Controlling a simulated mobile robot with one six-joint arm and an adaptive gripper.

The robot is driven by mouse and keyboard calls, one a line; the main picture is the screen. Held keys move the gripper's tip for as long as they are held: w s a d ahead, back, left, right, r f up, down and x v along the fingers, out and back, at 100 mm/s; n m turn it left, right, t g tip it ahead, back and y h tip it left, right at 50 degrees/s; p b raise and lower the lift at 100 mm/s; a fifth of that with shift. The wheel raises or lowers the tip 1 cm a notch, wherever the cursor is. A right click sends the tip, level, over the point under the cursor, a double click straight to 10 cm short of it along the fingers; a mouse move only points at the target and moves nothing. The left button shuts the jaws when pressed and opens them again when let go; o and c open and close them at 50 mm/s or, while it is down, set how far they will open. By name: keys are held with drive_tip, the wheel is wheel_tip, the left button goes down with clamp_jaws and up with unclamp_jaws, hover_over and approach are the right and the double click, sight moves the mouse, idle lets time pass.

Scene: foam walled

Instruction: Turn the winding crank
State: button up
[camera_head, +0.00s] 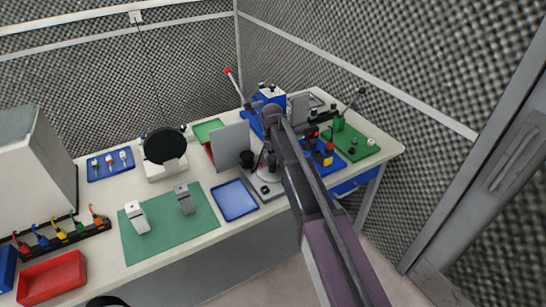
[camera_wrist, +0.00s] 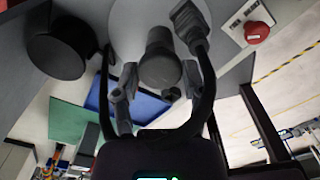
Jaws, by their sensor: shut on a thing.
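The winding crank's dark grey round handle (camera_wrist: 160,68) stands in front of a pale grey disc (camera_wrist: 128,22) in the wrist view. My gripper (camera_wrist: 160,58) has one finger on each side of the handle and is shut on it. In the head view my gripper (camera_head: 269,160) is over the winder on the table, partly hidden by my own arm. The winder's pale disc (camera_head: 270,174) shows only in part below it, and the crank handle cannot be made out there.
A black cylinder (camera_wrist: 57,47) stands close beside the winder. A red button (camera_wrist: 256,32) sits on a pale box. A blue tray (camera_head: 234,200) and a green mat (camera_head: 170,224) lie to the left. A grey upright panel (camera_head: 231,145) stands behind.

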drive_tip(key=shift+n, duration=1)
drive_tip(key=shift+n, duration=0.4)
drive_tip(key=o, duration=1.1)
drive_tip(key=shift+o, duration=0.2)
drive_tip(key=shift+s, duration=0.1)
